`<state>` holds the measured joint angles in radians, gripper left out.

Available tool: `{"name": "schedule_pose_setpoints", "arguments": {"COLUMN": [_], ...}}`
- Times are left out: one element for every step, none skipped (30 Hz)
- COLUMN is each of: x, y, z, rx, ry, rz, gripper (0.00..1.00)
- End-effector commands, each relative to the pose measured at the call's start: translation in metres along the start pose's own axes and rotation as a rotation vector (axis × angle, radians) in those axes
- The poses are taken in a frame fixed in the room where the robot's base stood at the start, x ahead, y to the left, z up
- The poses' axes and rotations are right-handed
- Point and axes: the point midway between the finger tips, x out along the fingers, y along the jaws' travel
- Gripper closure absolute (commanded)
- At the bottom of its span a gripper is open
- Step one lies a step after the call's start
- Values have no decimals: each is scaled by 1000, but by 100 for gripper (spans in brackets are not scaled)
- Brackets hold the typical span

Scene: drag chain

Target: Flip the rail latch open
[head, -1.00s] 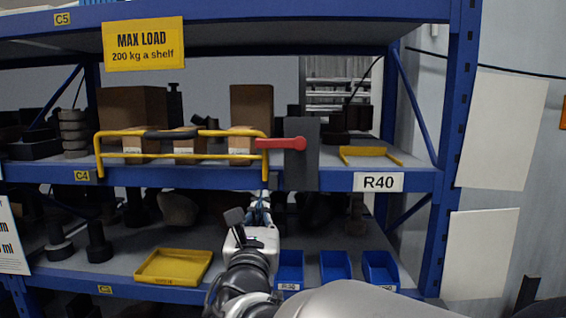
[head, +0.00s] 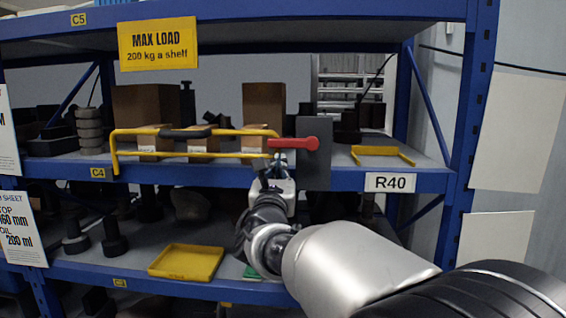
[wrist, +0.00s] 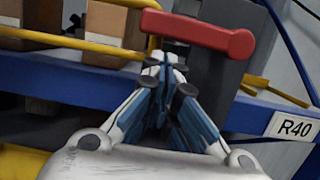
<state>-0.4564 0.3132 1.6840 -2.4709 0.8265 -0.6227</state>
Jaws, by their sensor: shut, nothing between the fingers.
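The red rail latch (head: 294,143) lies about level across the right end of the yellow rail (head: 135,133), its round pivot end on a dark grey upright plate (head: 316,172). In the wrist view the red latch (wrist: 198,32) crosses above the fingertips, with its free end to the left. My gripper (head: 277,160) is shut and empty, just below the free end of the latch. In the wrist view its fingertips (wrist: 166,62) are together close under the latch bar; I cannot tell whether they touch it.
Cardboard boxes (head: 264,103) stand on the shelf behind the rail. A yellow bracket (head: 381,151) lies to the right of the plate, above the R40 label (head: 390,182). A yellow tray (head: 187,262) sits on the lower shelf. The blue post (head: 474,120) bounds the right side.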

Motion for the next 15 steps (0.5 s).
{"name": "schedule_pose_setpoints", "arguments": {"x": [1, 1, 2, 2, 2, 2, 2, 2, 2, 2, 2, 2, 2, 2, 2], "y": [0, 0, 0, 0, 0, 0, 0, 0, 0, 0, 0, 0, 0, 0, 0], "z": [4, 6, 7, 8, 9, 9, 9, 9, 9, 9, 9, 9, 9, 9, 9], "rx": [1, 0, 0, -1, -1, -1, -1, -1, -1, -1, -1, -1, -1, -1, 0], "ry": [1, 1, 1, 1, 2, 2, 2, 2, 2, 2, 2, 2, 2, 2, 2], "rz": [0, 0, 1, 1, 1, 1, 1, 1, 1, 1, 1, 1, 1, 1, 0], "gripper": [100, 100, 100, 100, 100, 100, 100, 100, 100, 100, 100, 100, 100, 100, 100]}}
